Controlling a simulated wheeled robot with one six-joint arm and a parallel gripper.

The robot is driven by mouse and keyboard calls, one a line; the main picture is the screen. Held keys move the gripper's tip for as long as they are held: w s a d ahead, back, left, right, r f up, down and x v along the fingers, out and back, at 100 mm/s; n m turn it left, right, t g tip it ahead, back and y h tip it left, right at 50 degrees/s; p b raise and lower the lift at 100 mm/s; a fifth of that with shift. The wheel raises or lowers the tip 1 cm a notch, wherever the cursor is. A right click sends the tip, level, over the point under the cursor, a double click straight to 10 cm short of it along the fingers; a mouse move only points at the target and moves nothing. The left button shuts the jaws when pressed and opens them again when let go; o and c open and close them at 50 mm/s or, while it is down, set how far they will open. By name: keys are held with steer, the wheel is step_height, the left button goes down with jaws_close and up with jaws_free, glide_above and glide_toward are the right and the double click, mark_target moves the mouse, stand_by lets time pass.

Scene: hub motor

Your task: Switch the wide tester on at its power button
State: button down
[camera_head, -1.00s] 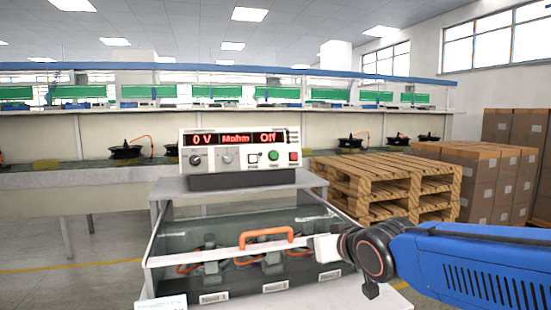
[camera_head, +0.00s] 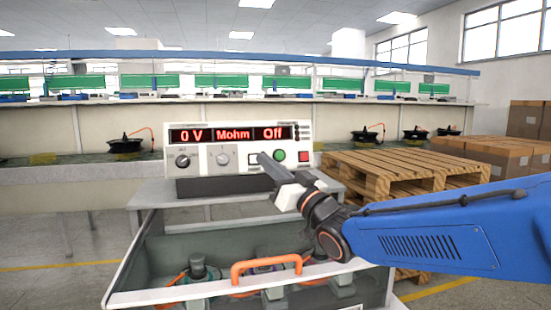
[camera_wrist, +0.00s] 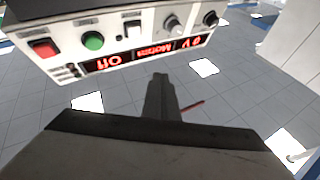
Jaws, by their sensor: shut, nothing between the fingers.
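The wide tester (camera_head: 238,133) is a white box on a grey stand, its red display reading "0 V", "Mohm" and "Off". A pale square switch (camera_head: 253,157) sits between a knob and the green button (camera_head: 280,155); a red button (camera_head: 304,157) is at the right. The switch is partly covered in the head view, but shows whole in the wrist view (camera_wrist: 133,29), where the panel is upside down. Its label is unreadable. My gripper (camera_head: 264,157) is shut and empty, tips in front of the panel beside the switch. In the wrist view the tips (camera_wrist: 160,77) appear apart from it.
A clear-covered case with an orange handle (camera_head: 266,264) stands below, in front of the tester, with motors inside. Wooden pallets (camera_head: 400,175) and cardboard boxes (camera_head: 490,160) are at the right. A long workbench (camera_head: 60,130) runs behind.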

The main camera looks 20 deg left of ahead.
mark_target(254, 159)
steer(key=shift+a+r+y, duration=0.15)
steer(key=shift+r+y, duration=0.05)
steer(key=shift+y, duration=0.1)
steer(key=shift+w, duration=0.15)
steer(key=w+a+f, duration=0.2)
steer(key=w+a, duration=0.2)
steer(key=w, duration=0.3)
steer(key=shift+a, duration=0.2)
steer(key=shift+w+a+f, duration=0.1)
steer(key=shift+w+f, duration=0.05)
steer(key=shift+w, duration=0.05)
stand_by(2.1)
steer(key=shift+w+a, duration=0.1)
steer(key=shift+w, duration=0.1)
steer(key=shift+w+a+f, duration=0.15)
steer(key=shift+w+a, duration=0.1)
steer(key=shift+w, duration=0.1)
stand_by(1.0)
steer(key=shift+s+d, duration=0.1)
steer(key=shift+s+d+r, duration=0.2)
steer(key=shift+s+d, duration=0.15)
steer(key=shift+s, duration=0.25)
steer(key=shift+s, duration=0.1)
stand_by(0.3)
